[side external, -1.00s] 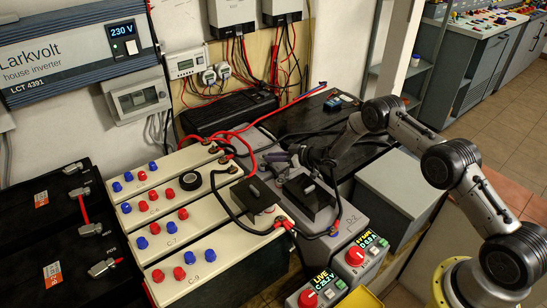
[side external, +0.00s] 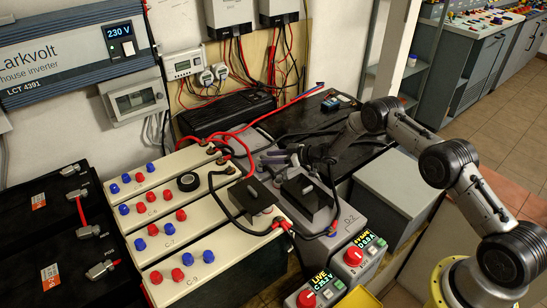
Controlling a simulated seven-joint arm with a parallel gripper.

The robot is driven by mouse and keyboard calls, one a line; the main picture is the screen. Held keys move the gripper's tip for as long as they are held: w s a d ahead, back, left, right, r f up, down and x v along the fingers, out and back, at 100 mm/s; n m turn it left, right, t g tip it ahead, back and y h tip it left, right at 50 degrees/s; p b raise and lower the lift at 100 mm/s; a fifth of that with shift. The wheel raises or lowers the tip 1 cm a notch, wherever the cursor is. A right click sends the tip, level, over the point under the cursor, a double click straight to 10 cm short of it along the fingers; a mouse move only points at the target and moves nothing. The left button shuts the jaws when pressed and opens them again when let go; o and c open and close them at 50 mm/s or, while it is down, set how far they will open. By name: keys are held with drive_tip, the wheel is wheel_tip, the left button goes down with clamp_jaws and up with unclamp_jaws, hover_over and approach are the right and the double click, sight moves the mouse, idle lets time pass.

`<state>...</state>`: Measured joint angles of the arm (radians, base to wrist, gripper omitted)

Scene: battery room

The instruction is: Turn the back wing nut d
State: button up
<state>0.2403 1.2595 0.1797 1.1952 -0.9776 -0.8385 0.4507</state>
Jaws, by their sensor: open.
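My gripper (side external: 268,160) reaches in from the right, low over the back end of the grey battery marked D-2 (side external: 345,222). Its fingers point left and are apart, with nothing seen between them. Black and red cables run close by its fingertips. The wing nuts at the back terminals are too small and too hidden by the fingers and cables to single out, so I cannot tell whether the fingers touch one.
Black switch boxes (side external: 306,200) stand in front of my gripper. Cream batteries (side external: 200,245) with red and blue caps lie to the left. A black charger (side external: 228,113) stands behind. Loose cables arch over the batteries. A grey box (side external: 395,185) stands to the right.

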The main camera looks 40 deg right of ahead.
drive_tip(key=v, duration=1.3)
drive_tip(key=shift+s+d+r, duration=0.15)
drive_tip(key=shift+s+r, duration=0.05)
drive_tip(key=shift+s, duration=0.15)
drive_tip(key=shift+r, duration=0.1)
